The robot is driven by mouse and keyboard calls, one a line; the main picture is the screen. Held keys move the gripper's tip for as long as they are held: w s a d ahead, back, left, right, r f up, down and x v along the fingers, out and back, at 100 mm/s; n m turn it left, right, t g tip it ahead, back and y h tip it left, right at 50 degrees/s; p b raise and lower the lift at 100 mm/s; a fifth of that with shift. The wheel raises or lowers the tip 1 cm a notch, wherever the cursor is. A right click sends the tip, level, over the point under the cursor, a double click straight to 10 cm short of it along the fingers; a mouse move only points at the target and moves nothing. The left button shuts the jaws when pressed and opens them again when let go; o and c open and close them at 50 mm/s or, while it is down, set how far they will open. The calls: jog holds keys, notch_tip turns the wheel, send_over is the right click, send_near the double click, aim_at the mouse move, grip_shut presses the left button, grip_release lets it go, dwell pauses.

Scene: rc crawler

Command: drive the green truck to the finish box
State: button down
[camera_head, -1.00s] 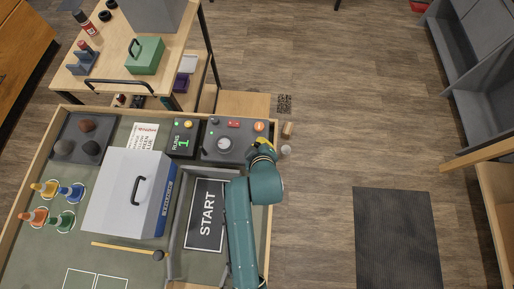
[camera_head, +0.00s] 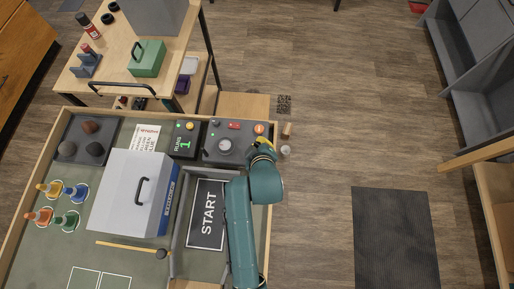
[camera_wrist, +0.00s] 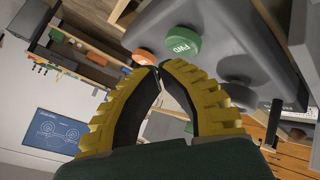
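No green truck shows in either view. The START pad (camera_head: 208,214) lies on the table beside a grey box with a black handle (camera_head: 128,200). A grey control box (camera_head: 215,158) with a dial, a red switch and an orange button (camera_head: 259,128) stands at the table's back right. My gripper (camera_head: 262,148) is over its right edge. In the wrist view, my yellow fingers (camera_wrist: 159,69) meet at the tips with nothing seen between them. A green FWD button (camera_wrist: 182,44) is just beyond the tips, with the orange button (camera_wrist: 143,57) to its left. I cannot tell whether the tips touch either.
A dark panel reading RUNS 1 (camera_head: 184,140) stands left of the control box. Several coloured cones (camera_head: 48,188), dark rocks (camera_head: 94,149) and a mallet (camera_head: 130,247) lie on the table. White outlined rectangles (camera_head: 100,272) mark its front.

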notch_tip(320, 180, up, 5)
jog(key=p, duration=0.5)
jog(key=shift+r, duration=0.15)
dwell(0.5)
